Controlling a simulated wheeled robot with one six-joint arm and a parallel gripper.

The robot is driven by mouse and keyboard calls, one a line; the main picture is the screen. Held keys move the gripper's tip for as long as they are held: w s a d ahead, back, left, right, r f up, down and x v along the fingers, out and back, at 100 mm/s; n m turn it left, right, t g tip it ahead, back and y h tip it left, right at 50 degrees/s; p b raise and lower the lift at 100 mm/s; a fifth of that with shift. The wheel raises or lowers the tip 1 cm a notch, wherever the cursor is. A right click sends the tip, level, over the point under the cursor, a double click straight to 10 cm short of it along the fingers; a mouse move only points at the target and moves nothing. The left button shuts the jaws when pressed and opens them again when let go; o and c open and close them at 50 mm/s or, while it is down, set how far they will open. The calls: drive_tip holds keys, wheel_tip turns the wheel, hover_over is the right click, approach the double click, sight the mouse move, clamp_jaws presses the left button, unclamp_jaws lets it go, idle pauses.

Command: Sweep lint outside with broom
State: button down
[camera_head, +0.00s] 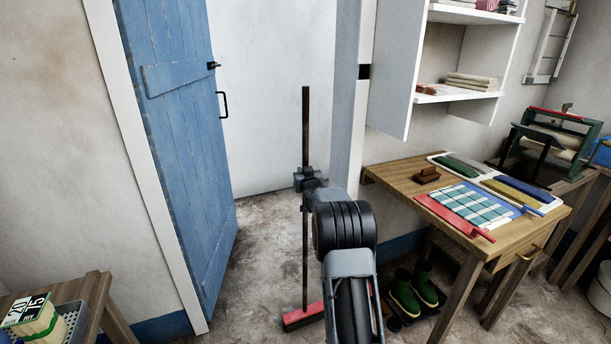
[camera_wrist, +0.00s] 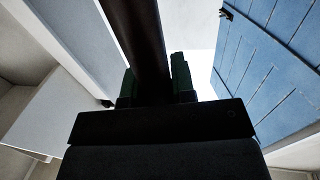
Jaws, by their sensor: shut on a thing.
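The broom stands upright, with a dark brown handle (camera_head: 306,130) and a red head (camera_head: 303,316) on the floor. My gripper (camera_head: 306,178) is shut on the broom handle about midway up. In the wrist view the handle (camera_wrist: 138,45) runs between the two green-tipped fingers of my gripper (camera_wrist: 153,85). My arm hides part of the floor to the right of the broom and the right end of the red head. No lint can be made out in either view.
A blue plank door (camera_head: 180,130) stands open on the left, and the doorway behind is clear. A wooden table (camera_head: 400,181) with cloths stands right, with green boots (camera_head: 405,293) beneath it. A cabinet (camera_head: 398,75) hangs above. A wooden stand (camera_head: 98,300) is at lower left.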

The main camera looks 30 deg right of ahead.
drive_tip(key=shift+w+r, duration=0.15)
drive_tip(key=shift+a+p+x, duration=0.2)
drive_tip(key=shift+x, duration=0.85)
drive_tip(key=shift+a+p+x, duration=0.2)
drive_tip(key=shift+x, duration=0.9)
drive_tip(key=shift+w, duration=0.2)
drive_tip(key=a+p+x, duration=0.1)
drive_tip(key=p+x, duration=0.5)
drive_tip(key=x, duration=0.2)
drive_tip(key=shift+w+a, duration=0.25)
drive_tip(key=shift+w, duration=0.45)
drive_tip(key=shift+d+r, duration=0.1)
drive_tip(key=shift+d, duration=0.05)
